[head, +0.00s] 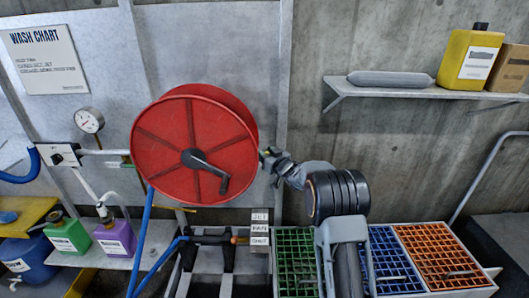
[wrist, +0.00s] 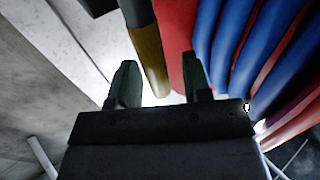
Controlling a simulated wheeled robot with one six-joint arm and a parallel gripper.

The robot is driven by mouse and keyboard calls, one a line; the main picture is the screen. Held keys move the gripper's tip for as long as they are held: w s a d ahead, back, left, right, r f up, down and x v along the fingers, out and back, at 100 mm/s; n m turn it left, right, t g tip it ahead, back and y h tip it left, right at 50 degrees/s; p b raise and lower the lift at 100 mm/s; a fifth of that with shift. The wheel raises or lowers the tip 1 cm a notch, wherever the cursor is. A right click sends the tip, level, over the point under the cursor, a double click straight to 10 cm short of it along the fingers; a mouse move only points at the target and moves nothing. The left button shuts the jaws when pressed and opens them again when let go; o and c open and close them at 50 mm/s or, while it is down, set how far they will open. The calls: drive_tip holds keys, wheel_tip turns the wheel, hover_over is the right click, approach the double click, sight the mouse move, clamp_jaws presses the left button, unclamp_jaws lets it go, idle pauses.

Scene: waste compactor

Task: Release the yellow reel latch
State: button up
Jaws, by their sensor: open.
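The red hose reel (head: 175,125) with a black crank (head: 210,170) is mounted on the metal panel. My gripper (head: 269,160) is at the reel's right edge, open. In the wrist view its two dark fingers (wrist: 161,80) stand apart. A yellow bar with a dark upper part, apparently the latch (wrist: 149,55), shows between the fingers, nearer the left one. I cannot tell whether it is touched or how deep it sits. The red reel side and blue hose coils (wrist: 245,45) are just right of it. In the head view the latch is mostly hidden at my gripper.
A gauge (head: 89,120) and pipes are left of the reel. Green (head: 68,235) and purple (head: 115,238) bottles stand below left. A labelled block (head: 259,228) is below the gripper. Green, blue and orange grates (head: 440,255) lie at lower right. A shelf (head: 420,92) is above right.

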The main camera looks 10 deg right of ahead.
drive_tip(key=shift+w+a, duration=0.25)
drive_tip(key=shift+w, duration=0.35)
clamp_jaws()
